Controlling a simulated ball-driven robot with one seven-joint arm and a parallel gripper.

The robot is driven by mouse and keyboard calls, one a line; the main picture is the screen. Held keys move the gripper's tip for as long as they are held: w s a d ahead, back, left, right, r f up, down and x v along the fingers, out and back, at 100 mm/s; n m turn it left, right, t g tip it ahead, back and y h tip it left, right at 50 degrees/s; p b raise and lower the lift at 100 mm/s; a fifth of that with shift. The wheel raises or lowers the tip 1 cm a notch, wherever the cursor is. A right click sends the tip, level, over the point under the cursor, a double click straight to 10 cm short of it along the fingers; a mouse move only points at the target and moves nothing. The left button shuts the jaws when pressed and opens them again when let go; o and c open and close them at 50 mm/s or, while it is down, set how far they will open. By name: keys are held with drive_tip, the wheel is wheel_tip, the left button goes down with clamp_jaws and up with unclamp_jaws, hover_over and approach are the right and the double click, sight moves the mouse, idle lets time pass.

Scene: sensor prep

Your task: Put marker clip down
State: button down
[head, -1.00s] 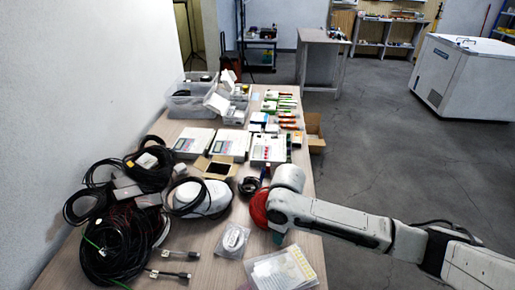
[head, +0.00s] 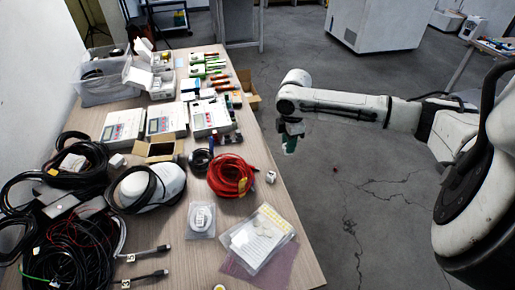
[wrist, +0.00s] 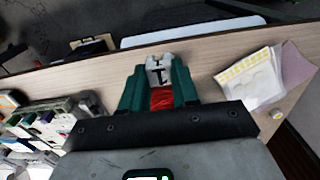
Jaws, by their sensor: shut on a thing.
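My gripper (head: 290,146) points down at the end of my arm, with the floor just right of the table edge behind it in the head view. In the wrist view its green fingers (wrist: 158,88) are closed around a small pale piece with dark marks, which I take to be the marker clip (wrist: 158,70). Red shows below that piece between the fingers. In the head view the held piece is too small to make out. The wooden table (head: 292,216) lies left of and below my gripper.
A red cable coil (head: 231,174) and a small white cube (head: 270,177) lie near the table's right edge. A clear bag (head: 257,238) lies nearer. Devices (head: 210,118), black cables (head: 75,235) and a white rounded thing (head: 150,188) crowd the left and back. A narrow strip by the right edge is bare.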

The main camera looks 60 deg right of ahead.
drive_tip(key=w+f, duration=0.2)
drive_tip(key=w, duration=0.1)
drive_tip(key=w+d+f, duration=0.1)
drive_tip(key=w+f, duration=0.4)
drive_tip(key=w, duration=0.1)
drive_tip(key=shift+d+f+b, duration=0.25)
drive_tip(key=shift+f+b, duration=0.05)
drive_tip(key=shift+b, duration=0.05)
drive_tip(key=shift+w+f, duration=0.15)
drive_tip(key=shift+f, duration=1.55)
drive_tip(key=shift+f, duration=0.15)
drive_tip(key=c, duration=0.8)
unclamp_jaws()
drive_tip(key=shift+c, duration=0.2)
wheel_tip(320, 180, up, 12)
drive_tip(key=shift+r+p, duration=0.2)
drive_tip(key=shift+p, duration=0.2)
